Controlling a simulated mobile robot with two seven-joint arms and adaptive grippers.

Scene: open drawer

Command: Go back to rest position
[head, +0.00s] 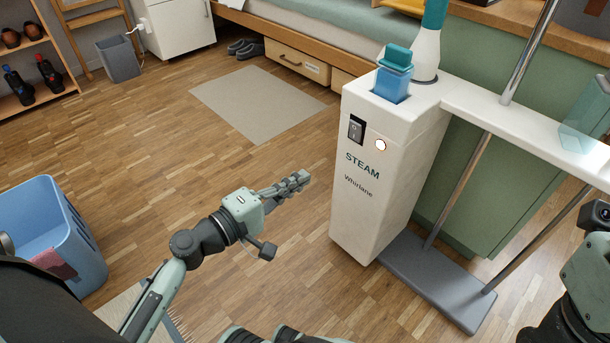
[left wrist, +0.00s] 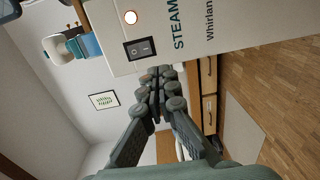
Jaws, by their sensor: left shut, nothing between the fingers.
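My left gripper (head: 300,180) is shut and empty. It is held in the air left of the white steam station (head: 378,165), apart from it in the head view. In the left wrist view the fingers of my left gripper (left wrist: 160,85) meet in front of the camera, below the station's black switch (left wrist: 139,49). At the right edge of the head view, part of my right wrist and the pale green housing of my right gripper (head: 588,268) show. Its fingers are outside the picture.
The steam station has a lit button (head: 380,145), a grey base (head: 430,285) and metal poles. A blue basket (head: 70,220) stands at the left. A beige mat (head: 255,105) lies near the bed drawers (head: 297,65). Open wooden floor (head: 150,155) lies left of my left gripper.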

